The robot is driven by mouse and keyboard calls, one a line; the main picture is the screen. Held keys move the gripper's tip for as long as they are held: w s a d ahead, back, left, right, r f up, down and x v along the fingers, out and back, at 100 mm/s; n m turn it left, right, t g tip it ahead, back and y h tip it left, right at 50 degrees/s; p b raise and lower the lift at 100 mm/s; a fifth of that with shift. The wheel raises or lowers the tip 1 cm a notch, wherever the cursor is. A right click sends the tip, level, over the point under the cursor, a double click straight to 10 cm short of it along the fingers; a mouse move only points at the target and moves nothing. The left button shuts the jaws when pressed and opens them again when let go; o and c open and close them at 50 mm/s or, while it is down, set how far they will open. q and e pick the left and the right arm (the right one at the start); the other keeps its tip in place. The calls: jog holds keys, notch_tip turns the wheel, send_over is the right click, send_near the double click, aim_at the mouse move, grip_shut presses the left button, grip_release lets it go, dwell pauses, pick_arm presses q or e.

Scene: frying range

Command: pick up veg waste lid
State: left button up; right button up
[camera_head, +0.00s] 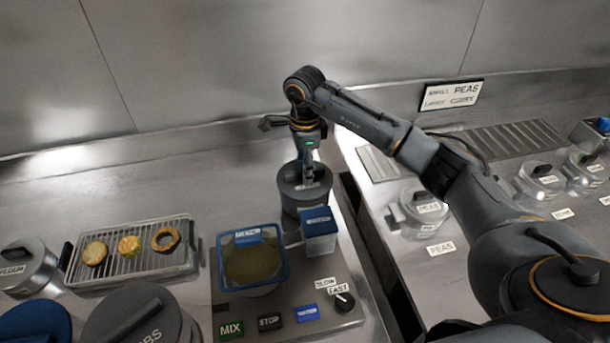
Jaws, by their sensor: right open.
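A dark grey round bin (303,201) stands on the steel counter behind the mixer panel; its label is too small to read, and I cannot tell whether it is the veg waste container. My right gripper (308,172) points down at the bin's top, between or around a small upright part there. It is open, and I cannot tell whether it touches that part. The bin's lid cannot be made out clearly behind the fingers. My left gripper is not in view.
A blue-rimmed tub (283,262) and a small blue-lidded box (319,232) stand close in front of the bin. A wire rack (135,270) holds fried slices at left. Lidded PEAS pots (424,214) stand at right, across a dark gap.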

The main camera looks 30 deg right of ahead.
jog(key=shift+f+b, duration=0.25)
jog(key=shift+b, duration=0.05)
dwell(0.5)
grip_shut()
